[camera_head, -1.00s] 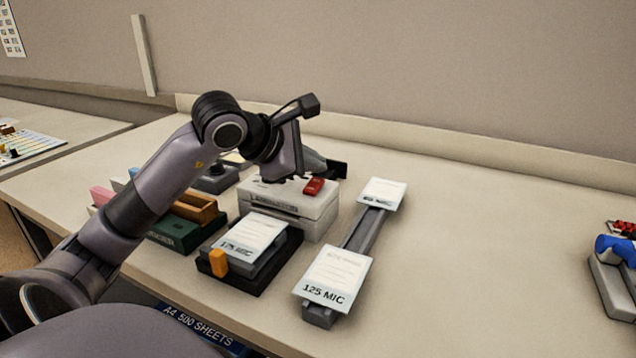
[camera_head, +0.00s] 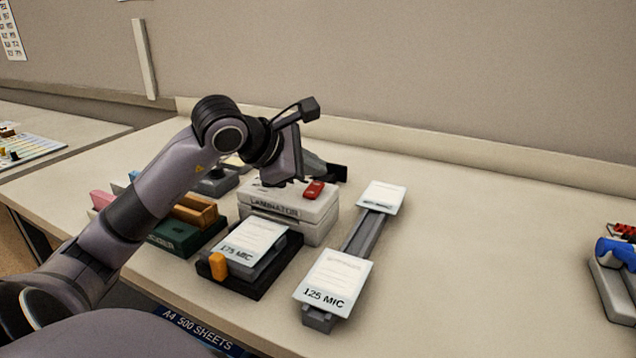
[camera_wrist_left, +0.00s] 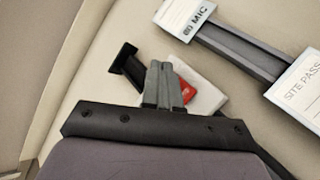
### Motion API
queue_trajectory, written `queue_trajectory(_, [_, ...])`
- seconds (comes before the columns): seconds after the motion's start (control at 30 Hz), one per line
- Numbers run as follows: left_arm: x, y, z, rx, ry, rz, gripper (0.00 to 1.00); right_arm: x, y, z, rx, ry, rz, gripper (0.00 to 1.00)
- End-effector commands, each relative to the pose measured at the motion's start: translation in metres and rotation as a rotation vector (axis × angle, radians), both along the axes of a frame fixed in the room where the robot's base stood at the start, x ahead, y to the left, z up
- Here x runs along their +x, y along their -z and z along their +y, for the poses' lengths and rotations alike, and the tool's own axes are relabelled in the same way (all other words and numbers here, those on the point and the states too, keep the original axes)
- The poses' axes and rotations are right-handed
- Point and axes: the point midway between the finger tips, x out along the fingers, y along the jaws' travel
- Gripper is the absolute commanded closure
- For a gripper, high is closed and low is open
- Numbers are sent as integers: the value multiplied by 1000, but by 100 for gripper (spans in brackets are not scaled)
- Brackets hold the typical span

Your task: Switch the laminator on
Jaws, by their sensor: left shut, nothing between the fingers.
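The laminator (camera_head: 290,212) is a white box with its name on the front, standing on the desk in the middle of the head view. A red rocker switch (camera_head: 314,189) sits on its top at the right; it also shows in the left wrist view (camera_wrist_left: 187,92). My left gripper (camera_head: 318,167) is shut and empty, above the back of the laminator. In the left wrist view its grey fingertips (camera_wrist_left: 160,66) are close beside the switch and partly cover it. I cannot tell whether they touch it. My right gripper is not in view.
A black-based tray (camera_head: 265,284) with a card and orange tab stands in front. A grey rail (camera_head: 364,236) with cards lies to the right. A green box (camera_head: 176,236) is at left. A black handle-like part (camera_wrist_left: 125,62) is beside my fingers. The desk's right side is mostly clear.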

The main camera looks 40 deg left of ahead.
Motion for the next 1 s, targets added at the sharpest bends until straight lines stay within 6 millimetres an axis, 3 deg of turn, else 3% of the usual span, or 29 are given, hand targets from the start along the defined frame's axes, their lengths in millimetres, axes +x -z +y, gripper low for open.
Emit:
queue_trajectory(0.73, [0, 0, 0, 0, 0, 0, 100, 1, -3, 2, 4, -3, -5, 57])
queue_trajectory(1.0, [1, 8, 1, 1, -1, 0, 100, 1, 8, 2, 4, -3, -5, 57])
